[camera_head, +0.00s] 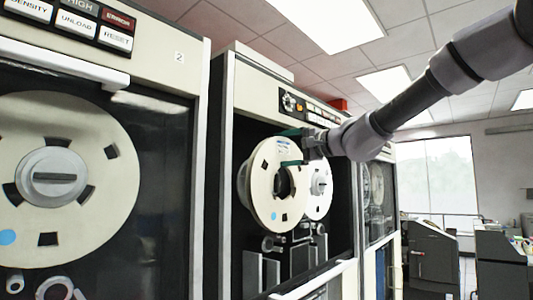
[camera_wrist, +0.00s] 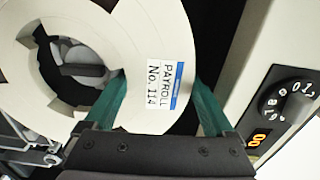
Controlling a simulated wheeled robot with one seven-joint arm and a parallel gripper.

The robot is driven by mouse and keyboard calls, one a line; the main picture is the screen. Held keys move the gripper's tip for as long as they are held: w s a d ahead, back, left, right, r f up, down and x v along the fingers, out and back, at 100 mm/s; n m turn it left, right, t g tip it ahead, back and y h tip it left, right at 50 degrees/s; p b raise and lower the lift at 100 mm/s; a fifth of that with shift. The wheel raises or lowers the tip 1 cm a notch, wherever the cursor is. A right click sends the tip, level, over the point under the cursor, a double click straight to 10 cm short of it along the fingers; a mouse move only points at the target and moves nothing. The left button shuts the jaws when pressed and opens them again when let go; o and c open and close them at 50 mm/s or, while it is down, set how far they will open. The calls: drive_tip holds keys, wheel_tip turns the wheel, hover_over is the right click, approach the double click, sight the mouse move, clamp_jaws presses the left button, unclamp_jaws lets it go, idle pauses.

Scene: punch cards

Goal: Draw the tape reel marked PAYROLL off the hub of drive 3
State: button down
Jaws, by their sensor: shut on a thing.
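The cream PAYROLL reel (camera_head: 262,200) is at the middle drive in the head view, its centre hole dark. In the wrist view the reel (camera_wrist: 115,40) shows its label "PAYROLL No. 114" (camera_wrist: 163,85). My gripper (camera_head: 286,148) is shut on the reel's upper right part, one green finger at the outer rim and one across the face near the hole. In the wrist view the gripper (camera_wrist: 158,103) straddles the label. A grey hub part (camera_wrist: 78,58) shows through the hole; I cannot tell whether the reel still touches it. The middle drive (camera_head: 228,130) shows no readable number.
The left drive (camera_head: 195,45), marked 2, carries another reel (camera_head: 110,120). A second pale reel (camera_head: 319,205) sits behind and right of the held one. A control knob (camera_wrist: 296,107) is close to the gripper's right. Open floor and cabinets (camera_head: 430,255) lie right.

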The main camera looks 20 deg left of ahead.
drive_tip(key=shift+v, duration=1.1)
drive_tip(key=v, duration=1.1)
idle(0.5)
drive_tip(key=shift+a, duration=0.1)
idle(0.4)
